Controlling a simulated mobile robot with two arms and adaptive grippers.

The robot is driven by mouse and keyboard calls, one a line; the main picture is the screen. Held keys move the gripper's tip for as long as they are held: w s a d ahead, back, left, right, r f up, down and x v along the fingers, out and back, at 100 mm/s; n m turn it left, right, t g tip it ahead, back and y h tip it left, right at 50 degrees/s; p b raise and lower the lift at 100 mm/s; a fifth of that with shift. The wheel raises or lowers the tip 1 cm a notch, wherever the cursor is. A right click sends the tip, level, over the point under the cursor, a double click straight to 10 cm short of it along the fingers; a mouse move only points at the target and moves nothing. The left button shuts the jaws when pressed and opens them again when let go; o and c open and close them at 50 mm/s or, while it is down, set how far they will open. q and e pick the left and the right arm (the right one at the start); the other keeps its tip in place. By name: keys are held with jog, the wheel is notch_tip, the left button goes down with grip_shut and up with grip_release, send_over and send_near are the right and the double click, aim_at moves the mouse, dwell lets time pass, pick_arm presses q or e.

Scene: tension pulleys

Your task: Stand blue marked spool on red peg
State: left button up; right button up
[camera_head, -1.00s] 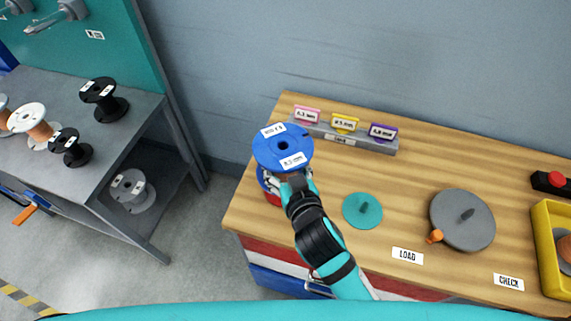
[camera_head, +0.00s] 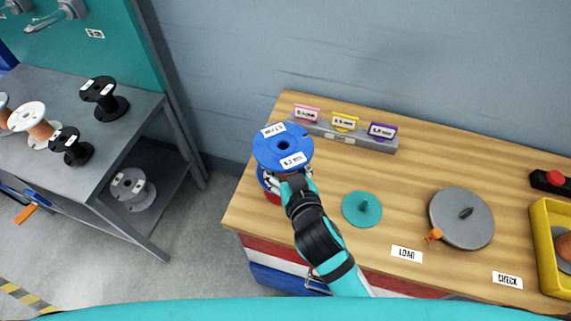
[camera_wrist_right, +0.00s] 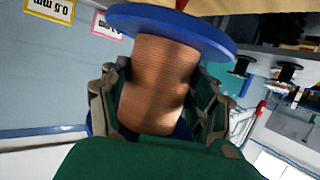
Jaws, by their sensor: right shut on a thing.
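The blue spool (camera_head: 270,150) has blue flanges with white labels on its top and a copper winding, which shows in the right wrist view (camera_wrist_right: 158,85). It stands about upright at the left end of the wooden bench. My right gripper (camera_head: 294,180) is shut around its winding, with a finger on each side in the right wrist view. A small red part (camera_head: 273,199) shows just below the lower flange. The spool hides the rest of it, so I cannot tell whether the spool is seated on a peg. My left gripper is not in view.
A teal disc with a short peg (camera_head: 362,209) and a grey disc with a peg and orange knob (camera_head: 462,219) are to the right. A grey label rack (camera_head: 345,137) is behind. A yellow bin (camera_head: 540,238) is at far right. Several spools stand on the left table (camera_head: 110,165).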

aim_at(286, 181)
jog(key=shift+f+b, duration=0.85)
jog(key=shift+f, duration=0.55)
dwell(0.5)
jog(key=shift+f, duration=0.2)
jog(key=shift+f+b, duration=0.65)
jog(key=shift+f, duration=0.65)
dwell(0.5)
jog(key=shift+f, duration=0.15)
jog(key=shift+f+b, duration=0.3)
jog(key=shift+f, duration=0.5)
